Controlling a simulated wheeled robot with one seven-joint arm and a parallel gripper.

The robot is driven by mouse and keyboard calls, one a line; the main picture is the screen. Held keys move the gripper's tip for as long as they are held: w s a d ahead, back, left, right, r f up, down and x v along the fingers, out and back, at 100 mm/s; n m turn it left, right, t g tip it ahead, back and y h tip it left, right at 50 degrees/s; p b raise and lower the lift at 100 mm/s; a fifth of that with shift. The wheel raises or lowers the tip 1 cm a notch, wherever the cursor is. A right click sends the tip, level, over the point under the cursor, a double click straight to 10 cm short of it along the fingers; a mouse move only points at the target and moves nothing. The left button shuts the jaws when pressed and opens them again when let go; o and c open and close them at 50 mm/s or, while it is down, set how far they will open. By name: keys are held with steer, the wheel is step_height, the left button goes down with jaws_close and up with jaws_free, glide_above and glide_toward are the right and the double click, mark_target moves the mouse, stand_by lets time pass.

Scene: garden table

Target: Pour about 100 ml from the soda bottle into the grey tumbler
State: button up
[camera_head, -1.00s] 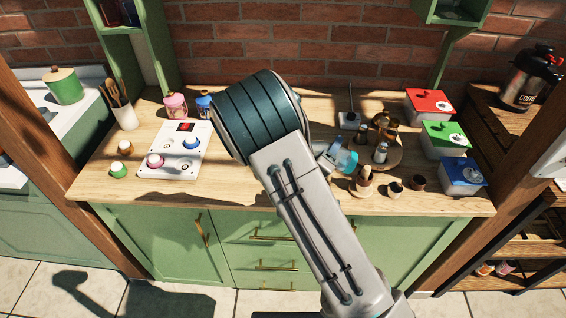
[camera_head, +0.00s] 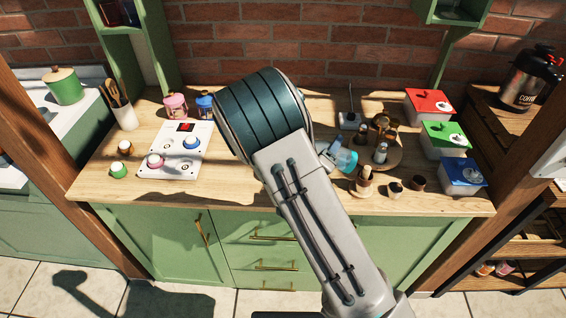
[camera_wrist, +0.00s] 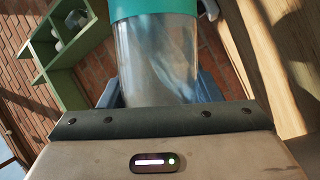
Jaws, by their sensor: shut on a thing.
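My gripper (camera_head: 328,151) is mostly hidden behind my arm in the head view. Beside it shows a light-blue see-through vessel (camera_head: 346,160), tilted over the counter. In the wrist view, my gripper (camera_wrist: 158,98) is shut around a clear cylindrical vessel (camera_wrist: 155,55) with a teal band. I cannot tell from its visible part whether it is the soda bottle. No liquid level can be made out. I cannot pick out a grey tumbler or a second bottle; my arm covers the middle of the counter.
The wooden counter (camera_head: 235,188) holds a white panel with cups (camera_head: 187,165) at left. A round wooden tray (camera_head: 391,157) with small jars stands right of my gripper, with small dark cups (camera_head: 394,190) in front. Red, green and blue lidded boxes (camera_head: 463,173) line the right edge.

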steer(key=shift+r, duration=0.45)
steer(key=shift+a+f+m+b, duration=0.1)
steer(key=shift+f+m+b, duration=0.1)
steer(key=shift+m+b, duration=0.2)
steer(key=shift+a+m+g+b, duration=0.3)
steer(key=shift+m+b, duration=0.3)
steer(key=shift+b, duration=0.3)
steer(key=f+m+b, duration=0.1)
steer(key=b, duration=0.2)
steer(key=shift+a+f+g+y+b, duration=0.1)
steer(key=shift+a+g+y+b, duration=0.25)
steer(key=shift+a+g+y, duration=0.05)
steer(key=m+b, duration=0.1)
steer(key=b, duration=0.2)
steer(key=shift+w+a+r+m+y, duration=0.1)
steer(key=shift+a+r+m+y, duration=0.2)
steer(key=shift+m, duration=0.1)
steer(key=b, duration=0.2)
steer(key=f+m+g+b, duration=0.1)
steer(key=b, duration=0.2)
steer(key=shift+d+f+y, duration=0.15)
steer(key=shift+f+y, duration=0.1)
steer(key=shift+y, duration=0.15)
steer(key=m+b, duration=0.1)
steer(key=b, duration=0.2)
steer(key=shift+d+y+b, duration=0.1)
steer(key=shift+y+b, duration=0.25)
steer(key=shift+y, duration=0.05)
